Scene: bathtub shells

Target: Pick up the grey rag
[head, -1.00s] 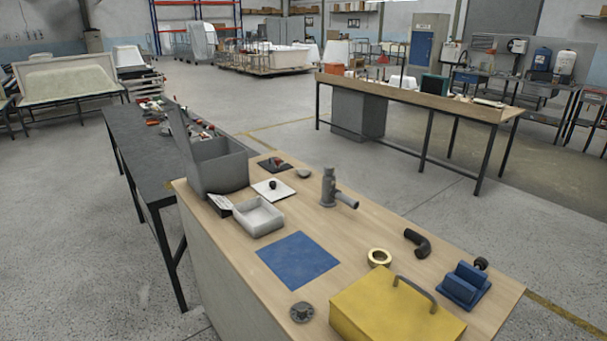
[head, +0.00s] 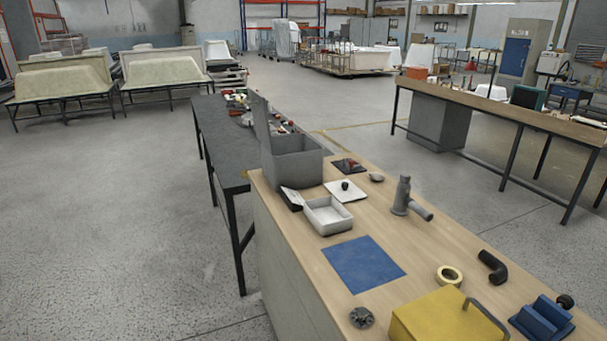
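I cannot make out a grey rag in the head view. The near wooden-topped bench (head: 290,247) carries a grey open box (head: 292,165), a white tray (head: 328,216), a flat blue sheet (head: 362,264), and a grey pipe fitting (head: 405,197). A dark grey table (head: 215,133) behind it holds several small items, too small to tell apart. Neither of my grippers is in view.
A yellow case (head: 437,318), tape roll (head: 449,275), black elbow pipe (head: 493,267) and blue block (head: 542,320) sit at the bench's near end. Another long bench (head: 520,115) stands at right. Tub shells (head: 62,78) stand back left. The left floor is clear.

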